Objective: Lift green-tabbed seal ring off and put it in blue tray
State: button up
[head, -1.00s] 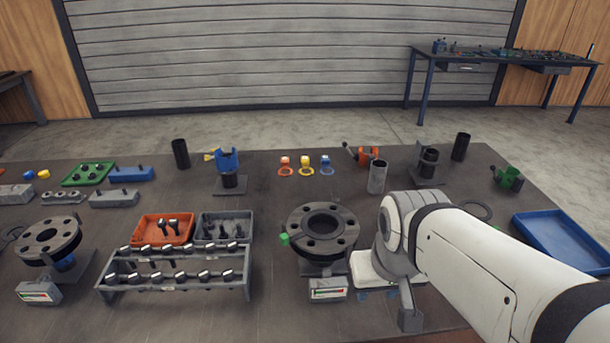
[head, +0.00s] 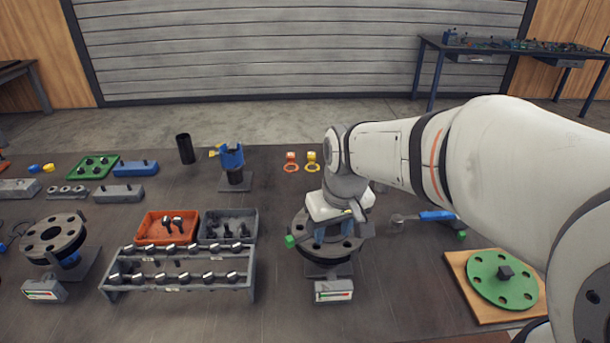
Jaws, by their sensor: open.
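The dark grey pipe flange (head: 315,253) with bolt holes stands at the middle of the bench. The green tab (head: 290,241) of the seal ring sticks out at its left side. I cannot make out the ring's own body, as my gripper covers much of the flange. I cannot tell whether the fingers touch the ring. The blue tray is not visible now; my arm covers the right of the bench.
A gauge block (head: 333,291) stands in front of the flange. To the left are a rack of bolts (head: 180,283), an orange bin (head: 150,233) and a grey bin (head: 240,232). A green disc (head: 490,288) lies on a wooden board (head: 462,275) at right. A second flange (head: 52,237) stands far left.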

jog(key=n+p, duration=0.1)
jog(key=n, duration=0.1)
send_near(289, 238)
jog(key=shift+w+d+f+g, duration=0.2)
jog(key=shift+w+f+g, duration=0.2)
jog(key=shift+w+f, duration=0.15)
jog(key=f, duration=0.2)
jog(key=f+p, duration=0.1)
jog(key=f, duration=0.4)
jog(key=shift+w+a+f+p, duration=0.25)
jog(key=shift+w+a+p, duration=0.05)
jog(key=shift+a, duration=0.05)
jog(key=shift+c, duration=0.3)
grip_shut()
